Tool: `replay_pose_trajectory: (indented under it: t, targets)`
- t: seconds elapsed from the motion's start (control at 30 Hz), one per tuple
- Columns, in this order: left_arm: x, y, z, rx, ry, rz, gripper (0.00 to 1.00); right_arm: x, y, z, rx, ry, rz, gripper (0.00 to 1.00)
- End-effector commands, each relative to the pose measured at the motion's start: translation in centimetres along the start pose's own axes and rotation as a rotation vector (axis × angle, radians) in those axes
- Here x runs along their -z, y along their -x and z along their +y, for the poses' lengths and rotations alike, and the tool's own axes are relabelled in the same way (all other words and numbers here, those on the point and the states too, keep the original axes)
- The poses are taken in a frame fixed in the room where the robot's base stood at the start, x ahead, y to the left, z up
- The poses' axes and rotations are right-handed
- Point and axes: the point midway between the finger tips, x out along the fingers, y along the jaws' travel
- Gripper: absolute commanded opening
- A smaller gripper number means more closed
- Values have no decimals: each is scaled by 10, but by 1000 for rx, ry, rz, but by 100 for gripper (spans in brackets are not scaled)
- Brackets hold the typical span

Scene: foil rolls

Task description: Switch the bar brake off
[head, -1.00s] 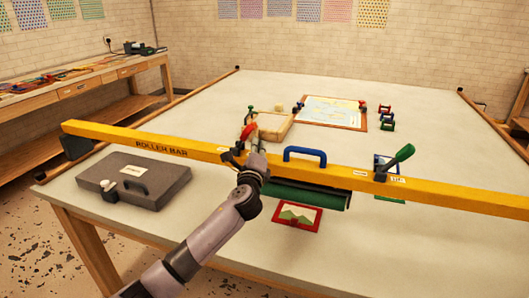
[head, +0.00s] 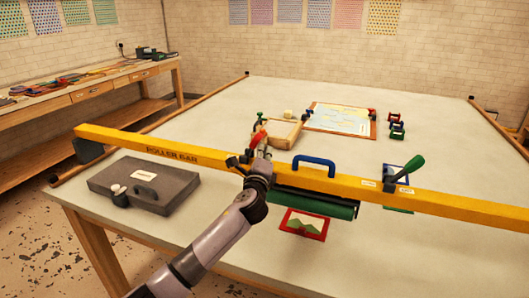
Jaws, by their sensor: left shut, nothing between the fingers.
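The yellow roller bar (head: 330,183) runs across the table with its lettering at the left. A red-handled lever (head: 257,139) stands on a dark mount (head: 236,162) on the bar and leans up to the right. My left gripper (head: 261,126) is shut beside this lever, partly hidden by my wrist; I cannot tell whether they touch. A green-handled lever (head: 413,165) tilts up to the right on the bar's right part, between two small white labels. Which lever is the brake is not readable. My right gripper is not in view.
A blue handle (head: 314,161) rises from the bar, with a green roller (head: 315,204) below. A grey case (head: 143,182) lies left. A wooden block (head: 284,134) and framed map (head: 341,118) lie behind.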

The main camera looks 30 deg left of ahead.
Motion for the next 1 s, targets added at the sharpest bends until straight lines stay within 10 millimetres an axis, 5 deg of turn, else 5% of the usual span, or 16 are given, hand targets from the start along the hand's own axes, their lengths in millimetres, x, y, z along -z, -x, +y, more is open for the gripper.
replay_pose_trajectory:
  t: [0.47, 1.0]
  targets:
    - [-10, -2, -8, -29, 117, -2, 0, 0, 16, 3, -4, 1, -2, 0]
    - [-44, -11, -19, -141, 561, -3, 0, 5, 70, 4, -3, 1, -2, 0]
